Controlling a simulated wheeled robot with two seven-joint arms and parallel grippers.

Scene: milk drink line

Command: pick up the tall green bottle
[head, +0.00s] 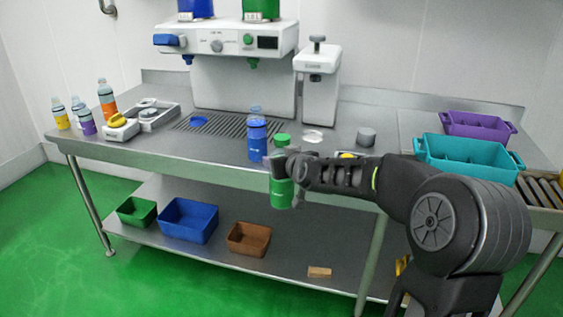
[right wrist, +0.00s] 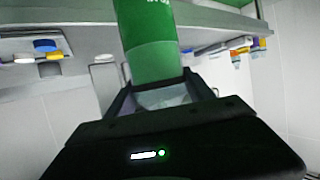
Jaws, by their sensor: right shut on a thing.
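The tall green bottle (head: 281,193) is upright in the head view, in front of the table's front edge, with its green cap above my fingers. My right gripper (head: 284,165) is shut around the middle of the bottle and hides that part. In the right wrist view the green bottle (right wrist: 150,42) rises from between the jaws (right wrist: 158,92). The bottle's base appears lower than the table top and clear of it. My left gripper is not in view.
A blue bottle (head: 257,140) stands on the steel table (head: 190,148) just left of the green one. A white dispenser (head: 235,40) stands behind. Teal (head: 468,158) and purple (head: 476,125) crates are at right. Several small bottles stand far left. Bins sit on the lower shelf (head: 290,262).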

